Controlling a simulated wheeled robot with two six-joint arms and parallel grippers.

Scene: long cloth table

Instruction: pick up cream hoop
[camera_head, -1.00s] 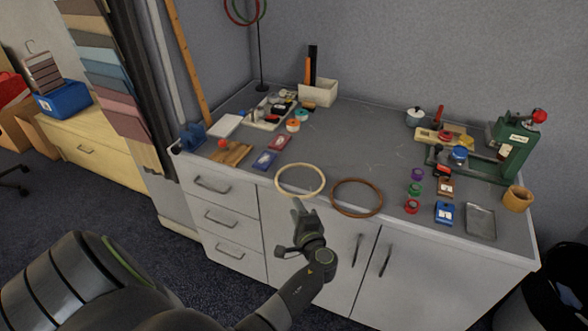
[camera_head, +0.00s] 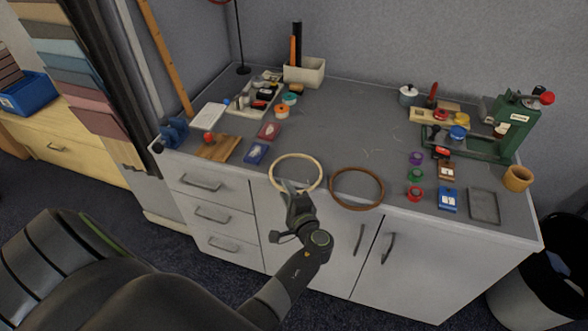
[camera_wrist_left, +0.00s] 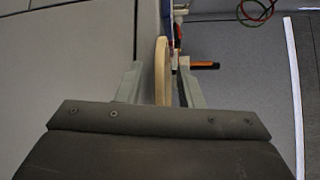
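The cream hoop (camera_head: 321,172) lies flat near the front edge of the grey worktop, left of a brown hoop. My left gripper (camera_head: 288,187) is at the hoop's near left rim, its fingers overlapping the rim in the head view. In the left wrist view the hoop (camera_wrist_left: 161,70) shows edge-on between the two spread fingers of the left gripper (camera_wrist_left: 160,90). There are visible gaps beside the hoop, so the gripper is open. The fingertips partly hide the near rim in the head view. My right gripper is not in view.
The brown hoop (camera_head: 382,188) lies close on the right. A blue box (camera_head: 256,153) and a wooden board (camera_head: 216,148) lie to the left. Spools, small boxes and a green press (camera_head: 515,128) stand at the right. The worktop behind the hoop is mostly clear.

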